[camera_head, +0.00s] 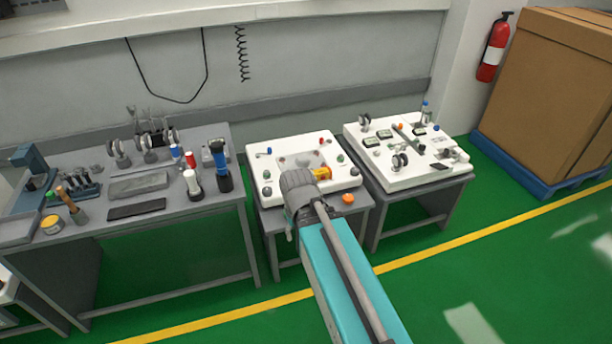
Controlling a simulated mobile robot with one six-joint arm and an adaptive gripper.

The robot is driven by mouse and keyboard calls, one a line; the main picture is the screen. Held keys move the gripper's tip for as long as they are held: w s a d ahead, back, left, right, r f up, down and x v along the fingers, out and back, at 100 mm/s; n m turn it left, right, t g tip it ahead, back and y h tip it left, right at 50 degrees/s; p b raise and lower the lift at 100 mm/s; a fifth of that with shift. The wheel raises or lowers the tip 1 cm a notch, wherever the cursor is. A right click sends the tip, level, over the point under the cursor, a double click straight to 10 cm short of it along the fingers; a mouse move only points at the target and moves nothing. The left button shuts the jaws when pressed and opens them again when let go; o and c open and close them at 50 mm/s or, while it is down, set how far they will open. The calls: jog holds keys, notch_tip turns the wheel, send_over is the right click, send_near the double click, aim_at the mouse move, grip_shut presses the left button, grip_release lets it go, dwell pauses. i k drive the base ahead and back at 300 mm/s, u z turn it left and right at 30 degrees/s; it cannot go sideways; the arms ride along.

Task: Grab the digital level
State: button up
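My arm reaches from the bottom right up to the middle table, and its grey wrist end covers part of the white panel (334,190) there. My gripper's fingers are hidden behind the wrist, so I cannot see what they touch or hold. A small yellow-orange block (322,173) shows just right of the wrist, over the panel. It may be the digital level, but it is too small to be sure. I cannot tell whether it rests on the panel or is apart from it.
An orange knob-like piece (348,198) sits at the middle table's front edge. The left grey table (218,206) is crowded with tools and bottles. The right table's white panel (393,184) carries small instruments. A pallet box (545,90) and extinguisher (493,48) stand right. Green floor (500,255) is open in front.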

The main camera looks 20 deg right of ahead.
aim_at(326, 171)
jog(key=i, duration=0.9)
jog(key=z, duration=0.05)
